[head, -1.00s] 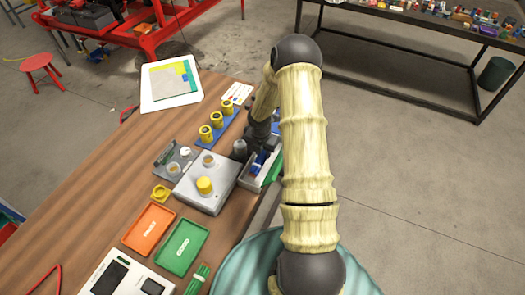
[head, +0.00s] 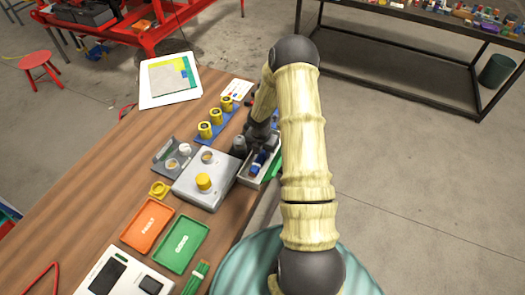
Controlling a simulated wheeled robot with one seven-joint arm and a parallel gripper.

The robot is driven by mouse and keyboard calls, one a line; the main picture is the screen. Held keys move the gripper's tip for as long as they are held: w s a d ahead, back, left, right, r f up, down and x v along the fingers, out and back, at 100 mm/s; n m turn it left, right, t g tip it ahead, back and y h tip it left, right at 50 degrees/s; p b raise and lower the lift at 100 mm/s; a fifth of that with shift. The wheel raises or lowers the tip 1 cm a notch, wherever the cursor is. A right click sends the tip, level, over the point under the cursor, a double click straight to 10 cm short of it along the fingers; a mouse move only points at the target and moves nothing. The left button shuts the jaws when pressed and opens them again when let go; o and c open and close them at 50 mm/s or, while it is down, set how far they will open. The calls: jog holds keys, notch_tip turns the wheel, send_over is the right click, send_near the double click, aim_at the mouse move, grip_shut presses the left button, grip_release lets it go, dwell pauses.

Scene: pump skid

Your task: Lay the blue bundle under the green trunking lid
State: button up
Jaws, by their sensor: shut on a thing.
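The grey trunking (head: 243,180) lies at the right edge of the wooden table, beside the grey box. The blue bundle (head: 261,157) shows as small blue pieces inside or just above the trunking; I cannot tell if it touches the bottom. A green strip (head: 277,170), likely the trunking lid, shows along the trunking's right side, partly hidden by my arm. My gripper (head: 264,146) is at the far part of the trunking, shut on the blue bundle; its fingertips are mostly hidden.
A grey box (head: 206,180) with a yellow knob stands left of the trunking. Yellow cylinders (head: 216,117) stand on a blue strip behind. Orange (head: 148,225) and green (head: 181,244) trays lie in front, with a green bundle (head: 196,278) nearby.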

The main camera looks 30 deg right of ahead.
jog(key=shift+f, duration=0.4)
jog(key=o, duration=1)
jog(key=shift+r, duration=0.1)
jog(key=r, duration=0.5)
jog(key=s+a+r, duration=0.1)
jog(key=r, duration=1.1)
jog(key=shift+s+a+b, duration=0.15)
jog(key=shift+a+b, duration=0.2)
jog(key=shift+a+r, duration=0.1)
